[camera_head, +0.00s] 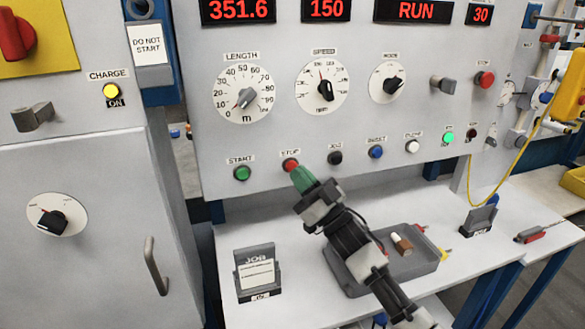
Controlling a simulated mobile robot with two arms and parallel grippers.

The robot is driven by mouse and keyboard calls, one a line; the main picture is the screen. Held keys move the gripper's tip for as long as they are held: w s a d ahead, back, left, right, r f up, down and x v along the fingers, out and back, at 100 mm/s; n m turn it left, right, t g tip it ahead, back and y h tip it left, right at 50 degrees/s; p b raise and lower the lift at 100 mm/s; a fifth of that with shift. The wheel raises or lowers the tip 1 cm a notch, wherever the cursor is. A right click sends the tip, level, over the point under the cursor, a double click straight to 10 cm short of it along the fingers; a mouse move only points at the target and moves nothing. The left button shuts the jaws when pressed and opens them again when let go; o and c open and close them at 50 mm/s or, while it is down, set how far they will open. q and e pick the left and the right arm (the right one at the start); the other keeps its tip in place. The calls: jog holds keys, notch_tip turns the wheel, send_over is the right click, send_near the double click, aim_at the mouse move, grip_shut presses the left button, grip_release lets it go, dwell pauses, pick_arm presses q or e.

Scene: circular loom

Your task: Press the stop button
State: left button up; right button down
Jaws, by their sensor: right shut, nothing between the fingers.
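The stop button (290,165) is a small red button under a STOP label in the lower row of the grey control panel (215,125). My right gripper (302,176) reaches up from the lower right with its green fingertips shut and empty. The tips are at the lower edge of the stop button in the picture and cover part of it. I cannot tell whether they touch it. The display (416,11) reads RUN. My left gripper is not in view.
The green start button (242,173) is left of the stop button, and a black button (335,158) is right of it. Below, a table (300,245) holds a JOB card stand (257,272) and a grey tray (428,262). A yellow cable (520,150) hangs at right.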

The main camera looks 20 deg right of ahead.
jog(key=shift+w, duration=0.9)
dwell(0.7)
jog(key=shift+s, duration=0.9)
jog(key=shift+p, duration=0.3)
jog(key=s+p, duration=0.2)
jog(key=s, duration=0.3)
jog(key=shift+d, duration=0.1)
